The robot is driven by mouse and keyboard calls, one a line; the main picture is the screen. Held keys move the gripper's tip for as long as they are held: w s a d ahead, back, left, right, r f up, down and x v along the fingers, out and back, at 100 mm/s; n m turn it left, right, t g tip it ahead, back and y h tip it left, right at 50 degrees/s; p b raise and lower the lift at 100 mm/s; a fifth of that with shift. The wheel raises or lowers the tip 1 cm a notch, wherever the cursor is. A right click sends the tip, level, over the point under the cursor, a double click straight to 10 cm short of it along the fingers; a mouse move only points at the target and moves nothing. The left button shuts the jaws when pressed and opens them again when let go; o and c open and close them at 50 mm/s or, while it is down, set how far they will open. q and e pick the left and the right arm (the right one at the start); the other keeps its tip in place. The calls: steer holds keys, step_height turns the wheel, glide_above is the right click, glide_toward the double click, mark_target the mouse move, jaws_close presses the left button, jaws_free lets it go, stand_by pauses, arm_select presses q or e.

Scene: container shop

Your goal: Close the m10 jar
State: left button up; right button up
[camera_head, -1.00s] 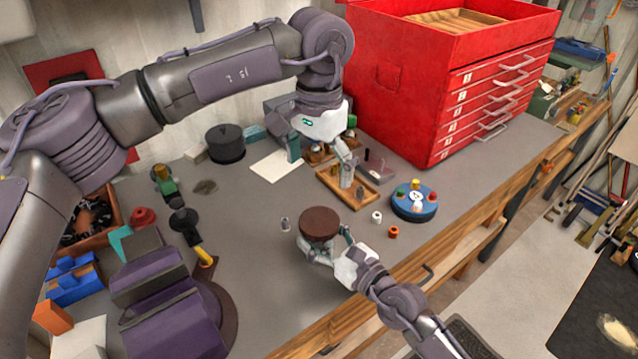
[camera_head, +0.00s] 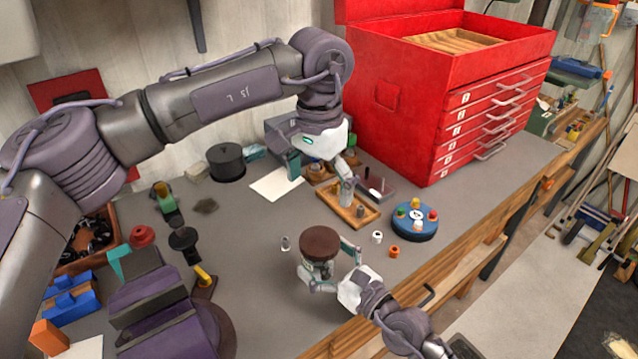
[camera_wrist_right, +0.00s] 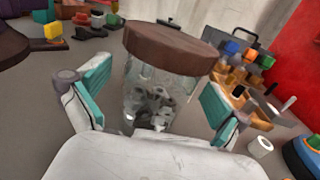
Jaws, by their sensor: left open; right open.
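A glass jar (camera_head: 318,270) with a round brown lid (camera_head: 320,243) stands on the grey bench. The right wrist view shows the clear jar (camera_wrist_right: 150,95) holding metal nuts, with the lid (camera_wrist_right: 170,48) over its mouth. Whether the lid is fully tightened cannot be told. My right gripper (camera_head: 336,270) is open, its teal-padded fingers on either side of the jar and apart from it in the right wrist view (camera_wrist_right: 153,108). My left gripper (camera_head: 320,176) is open above the back of the bench, by a wooden tray, well away from the jar.
The wooden tray (camera_head: 337,203) holds small parts. A blue round holder (camera_head: 414,231) with coloured knobs stands right of it. Small white (camera_head: 377,237) and orange (camera_head: 394,251) pieces lie near the jar. A red tool chest (camera_head: 400,110) stands behind; a purple machine (camera_head: 165,315) is at left.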

steer(key=v, duration=1.1)
steer(key=shift+d, duration=0.15)
